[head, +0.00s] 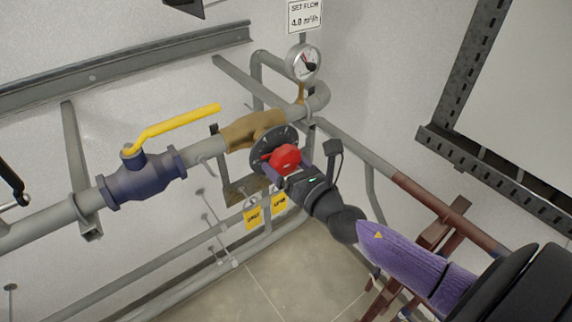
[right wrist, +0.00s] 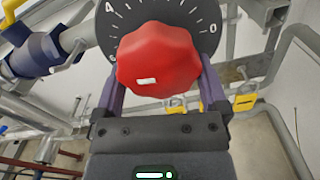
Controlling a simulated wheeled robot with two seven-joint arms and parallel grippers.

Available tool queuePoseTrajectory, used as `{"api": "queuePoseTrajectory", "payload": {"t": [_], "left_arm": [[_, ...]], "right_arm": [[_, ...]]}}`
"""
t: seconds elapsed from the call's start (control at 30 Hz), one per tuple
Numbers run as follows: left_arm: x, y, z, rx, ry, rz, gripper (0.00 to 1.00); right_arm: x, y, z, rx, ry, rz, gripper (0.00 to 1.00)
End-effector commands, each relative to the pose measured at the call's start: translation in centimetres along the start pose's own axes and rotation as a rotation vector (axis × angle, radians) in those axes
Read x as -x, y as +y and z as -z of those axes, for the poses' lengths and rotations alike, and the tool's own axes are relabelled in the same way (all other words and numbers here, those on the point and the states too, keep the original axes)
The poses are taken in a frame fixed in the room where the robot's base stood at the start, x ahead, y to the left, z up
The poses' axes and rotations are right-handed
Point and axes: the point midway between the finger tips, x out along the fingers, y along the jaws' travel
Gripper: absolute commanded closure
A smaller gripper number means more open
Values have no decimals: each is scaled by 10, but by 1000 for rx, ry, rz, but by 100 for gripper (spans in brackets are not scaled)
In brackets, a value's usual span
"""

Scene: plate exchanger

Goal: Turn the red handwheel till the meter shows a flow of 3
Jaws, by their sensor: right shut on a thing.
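The red handwheel (head: 286,158) sits in front of a dark round dial (head: 262,147) on the brass valve body (head: 252,129). In the right wrist view the handwheel (right wrist: 158,62) fills the space between my fingers and carries a white mark. The dial (right wrist: 188,12) behind it shows a 4 at left and a 0 at right. My right gripper (head: 279,166) is shut on the handwheel. The round meter (head: 303,63) stands above the pipe; its dark needle shows, but its figures are too small to read. My left gripper is not in view.
A sign (head: 304,16) above the meter reads "SET FLOW 4.0 m³/h". A blue valve (head: 143,182) with a yellow lever (head: 177,126) sits on the pipe to the left. Yellow tags (head: 252,217) hang below the handwheel. A brown-red pipe (head: 437,205) runs at right.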

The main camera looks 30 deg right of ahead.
Motion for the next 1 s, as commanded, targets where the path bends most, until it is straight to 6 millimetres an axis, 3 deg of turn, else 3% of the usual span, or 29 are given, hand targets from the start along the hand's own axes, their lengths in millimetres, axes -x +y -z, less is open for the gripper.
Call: {"api": "queuePoseTrajectory", "payload": {"t": [0.4, 0.43, 0.77, 1.0], "left_arm": [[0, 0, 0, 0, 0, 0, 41], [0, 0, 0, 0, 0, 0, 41], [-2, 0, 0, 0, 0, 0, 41], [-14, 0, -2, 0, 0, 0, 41]], "right_arm": [[0, 0, 2, 4, 4, 0, 66], [0, 0, 2, 4, 4, 0, 1], [6, 0, 2, 4, 4, 0, 0], [47, -1, 5, 5, 6, -1, 0]]}}
